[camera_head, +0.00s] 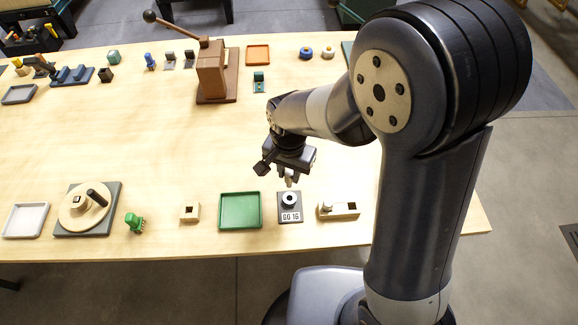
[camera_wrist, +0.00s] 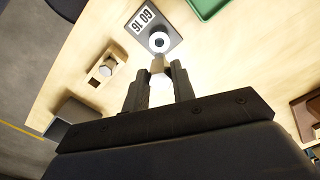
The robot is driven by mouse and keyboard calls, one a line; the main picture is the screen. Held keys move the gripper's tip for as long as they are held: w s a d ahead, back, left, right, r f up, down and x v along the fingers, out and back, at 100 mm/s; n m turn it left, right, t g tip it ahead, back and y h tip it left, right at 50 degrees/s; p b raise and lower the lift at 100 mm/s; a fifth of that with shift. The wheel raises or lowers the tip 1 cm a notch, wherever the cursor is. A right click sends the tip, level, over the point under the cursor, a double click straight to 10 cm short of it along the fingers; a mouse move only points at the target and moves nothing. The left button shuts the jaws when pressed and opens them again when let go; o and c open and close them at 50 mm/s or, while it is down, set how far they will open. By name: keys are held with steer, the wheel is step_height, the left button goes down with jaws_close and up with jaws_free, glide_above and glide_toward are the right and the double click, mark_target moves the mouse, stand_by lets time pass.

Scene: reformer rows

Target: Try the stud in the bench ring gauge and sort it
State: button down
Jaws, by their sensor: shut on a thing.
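My gripper (camera_head: 288,174) is shut on a small pale stud (camera_head: 289,182), which points down from the jaws. In the wrist view the tan stud (camera_wrist: 158,66) sits between the two dark fingertips. The bench ring gauge (camera_head: 289,199) is a white ring with a dark hole on a dark plate marked "GO 16". My gripper is above and just behind it in the head view. In the wrist view the ring (camera_wrist: 159,43) is just beyond the stud. The stud appears apart from the ring, though the exact gap is hard to tell.
A green tray (camera_head: 221,211) lies left of the gauge and a slotted wooden block (camera_head: 347,211) right of it. Further left are a small wooden block (camera_head: 190,213), a green knobbed piece (camera_head: 134,222), and a round handled fixture (camera_head: 76,214). A brown lever press (camera_head: 211,72) stands behind. The middle is clear.

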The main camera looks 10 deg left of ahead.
mark_target(289, 186)
stand_by(0.4)
steer(key=shift+f+b, duration=2.7)
steer(key=shift+f, duration=0.55)
steer(key=shift+f+b, duration=0.9)
steer(key=shift+f, duration=0.2)
steer(key=shift+r, duration=0.15)
stand_by(0.4)
steer(key=shift+r+p, duration=2.7)
steer(key=shift+r, duration=0.7)
